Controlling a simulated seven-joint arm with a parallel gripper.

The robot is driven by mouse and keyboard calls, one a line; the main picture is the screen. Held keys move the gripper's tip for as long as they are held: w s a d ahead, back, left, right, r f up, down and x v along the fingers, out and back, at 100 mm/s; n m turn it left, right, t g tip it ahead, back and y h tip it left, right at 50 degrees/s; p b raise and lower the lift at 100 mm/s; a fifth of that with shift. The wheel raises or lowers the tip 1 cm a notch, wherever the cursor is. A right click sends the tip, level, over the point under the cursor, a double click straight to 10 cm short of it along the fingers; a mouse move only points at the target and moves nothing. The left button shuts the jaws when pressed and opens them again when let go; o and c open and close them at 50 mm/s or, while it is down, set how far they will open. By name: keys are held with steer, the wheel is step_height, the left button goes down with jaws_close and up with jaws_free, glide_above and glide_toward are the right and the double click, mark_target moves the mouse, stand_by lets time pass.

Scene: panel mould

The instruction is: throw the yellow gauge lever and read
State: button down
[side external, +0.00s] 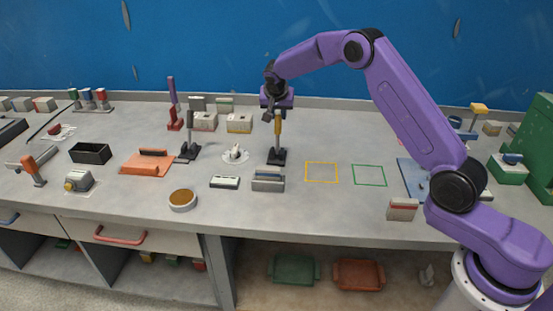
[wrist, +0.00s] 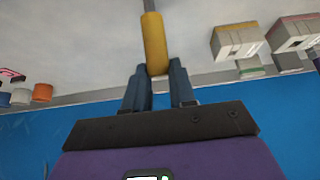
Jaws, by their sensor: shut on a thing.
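The yellow gauge lever (side external: 278,123) stands near upright on a black base (side external: 277,157) near the middle of the bench. My gripper (side external: 274,110) is above it with its fingers down at the top of the handle. In the wrist view the yellow handle (wrist: 154,40) runs between the two dark fingers of my gripper (wrist: 160,72), which are shut on its end. A flat pale panel (side external: 225,182) lies in front and to the left; I cannot tell whether it is the gauge, and no reading is legible.
A black-handled lever (side external: 190,137) stands to the left. Yellow (side external: 321,172) and green (side external: 369,175) outlined squares at the right are empty. Boxes (side external: 239,123) stand behind.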

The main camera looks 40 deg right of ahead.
steer(key=shift+a+r, duration=0.1)
steer(key=shift+s+a+r, duration=0.25)
steer(key=shift+s+a, duration=0.2)
steer(key=shift+s, duration=0.1)
steer(key=shift+s+a+r, duration=0.15)
steer(key=shift+s+a, duration=0.5)
stand_by(0.4)
